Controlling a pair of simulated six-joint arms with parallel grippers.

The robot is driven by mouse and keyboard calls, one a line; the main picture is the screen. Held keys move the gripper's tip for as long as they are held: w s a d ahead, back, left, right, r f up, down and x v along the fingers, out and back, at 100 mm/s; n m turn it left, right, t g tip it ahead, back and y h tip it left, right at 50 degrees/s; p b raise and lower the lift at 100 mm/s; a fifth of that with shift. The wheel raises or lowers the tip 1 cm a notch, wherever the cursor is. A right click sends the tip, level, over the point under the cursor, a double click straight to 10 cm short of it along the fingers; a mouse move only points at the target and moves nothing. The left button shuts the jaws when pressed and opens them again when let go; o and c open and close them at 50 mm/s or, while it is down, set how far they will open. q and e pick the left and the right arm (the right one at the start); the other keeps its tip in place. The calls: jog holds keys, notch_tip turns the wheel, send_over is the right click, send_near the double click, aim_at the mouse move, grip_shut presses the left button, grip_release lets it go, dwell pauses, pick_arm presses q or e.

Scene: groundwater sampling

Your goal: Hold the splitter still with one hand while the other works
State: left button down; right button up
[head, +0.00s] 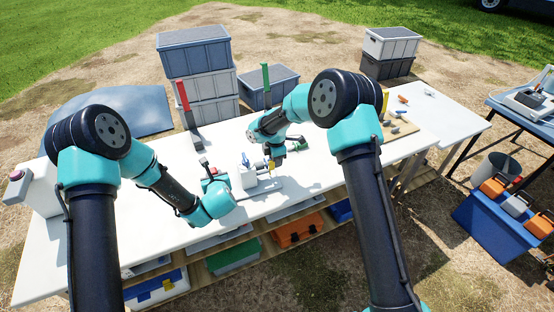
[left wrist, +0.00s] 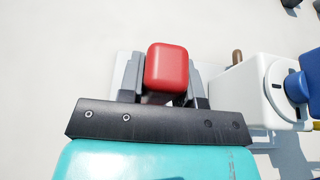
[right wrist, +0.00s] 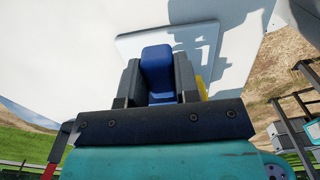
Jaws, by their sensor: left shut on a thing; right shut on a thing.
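The splitter appears to be the white block (head: 246,175) with a blue part on top, on the table between my grippers. It also shows in the left wrist view (left wrist: 252,92), with a round dial and a blue part at its right. My left gripper (head: 209,173) is shut on a red block (left wrist: 167,68), left of the white block. Whether the red block joins the splitter is hidden. My right gripper (right wrist: 160,80) is shut on a blue block (right wrist: 157,62) above a pale plate (right wrist: 130,42). A yellow part shows behind its right finger.
A red-handled upright (head: 183,97) and a green-handled upright (head: 266,85) stand at the table's back. Stacked crates (head: 195,52) are behind. The white table's (head: 110,225) left front is clear.

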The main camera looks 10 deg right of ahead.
jog(key=shift+a, duration=0.2)
jog(key=o, duration=0.9)
jog(key=shift+s, duration=0.1)
notch_tip(320, 180, up, 12)
jog(key=shift+r, duration=0.1)
dwell(0.7)
pick_arm(q)
jog(key=c, duration=0.7)
grip_release()
